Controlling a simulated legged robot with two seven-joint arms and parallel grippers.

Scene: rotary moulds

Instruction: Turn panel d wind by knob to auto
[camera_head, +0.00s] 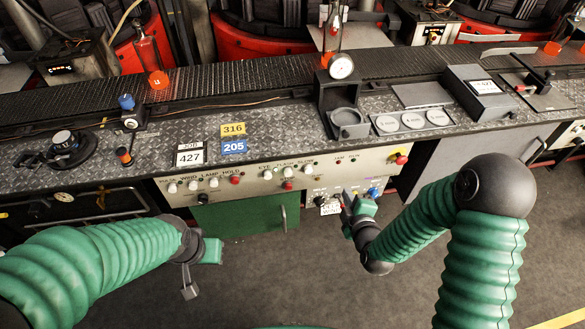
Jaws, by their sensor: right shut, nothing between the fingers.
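A pale control panel (265,178) runs along the front of the bench with several white knobs, red buttons and small labels. A smaller panel section (312,197) hangs below its right end, with a black knob (320,193) and a blue part (373,191). The lettering is too small to tell which knob is the wind by knob or where it points. My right gripper (357,207) is shut and empty in front of that lower section, covering part of it; I cannot tell whether it touches. My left gripper (202,268) hangs in front of the green door, away from the panel; its fingers are unclear.
A green door (240,220) with a handle lies below the panel. A white tag (330,207) hangs beside the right gripper. A red button on yellow (400,158) is at the panel's right end. The bench top (280,130) carries number plates and a gauge (341,67). The floor between my arms is clear.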

